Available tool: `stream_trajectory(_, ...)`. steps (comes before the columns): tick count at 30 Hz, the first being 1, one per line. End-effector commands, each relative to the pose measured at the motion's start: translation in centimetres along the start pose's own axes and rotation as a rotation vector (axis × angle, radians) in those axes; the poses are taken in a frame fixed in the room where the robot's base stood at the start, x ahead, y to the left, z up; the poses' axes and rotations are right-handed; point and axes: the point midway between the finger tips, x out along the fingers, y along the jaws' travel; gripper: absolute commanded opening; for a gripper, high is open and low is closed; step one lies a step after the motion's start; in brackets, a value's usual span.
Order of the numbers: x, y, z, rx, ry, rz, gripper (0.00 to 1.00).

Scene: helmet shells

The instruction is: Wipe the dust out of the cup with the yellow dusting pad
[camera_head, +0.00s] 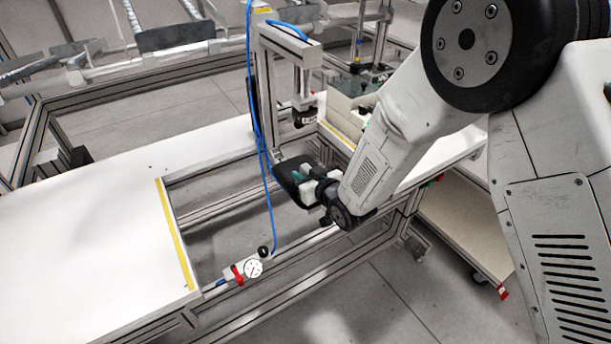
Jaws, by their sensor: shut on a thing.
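My gripper (306,184) is at the middle of the view, at the end of my arm, over the open gap in the bench frame. It is shut on a dark, rounded piece (286,188), with a little teal showing beside it. No yellow dusting pad can be made out. A black, cup-like part (305,118) hangs under the press head on the upright stand, above and behind my gripper. I cannot tell whether it is the cup, and its inside and any dust are hidden.
A white bench top (90,250) with a yellow edge strip lies at left. A grey-green box (350,98) stands behind my arm.

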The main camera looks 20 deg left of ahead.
Motion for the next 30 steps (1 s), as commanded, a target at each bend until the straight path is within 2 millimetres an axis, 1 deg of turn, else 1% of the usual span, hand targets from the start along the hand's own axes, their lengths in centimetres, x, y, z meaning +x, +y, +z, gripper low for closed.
stream_trajectory(15,2.4,-0.1,-0.8,0.000,0.000,0.000,0.00)
stream_trajectory(30,2.6,-0.1,-1.1,0.000,0.003,0.000,0.00)
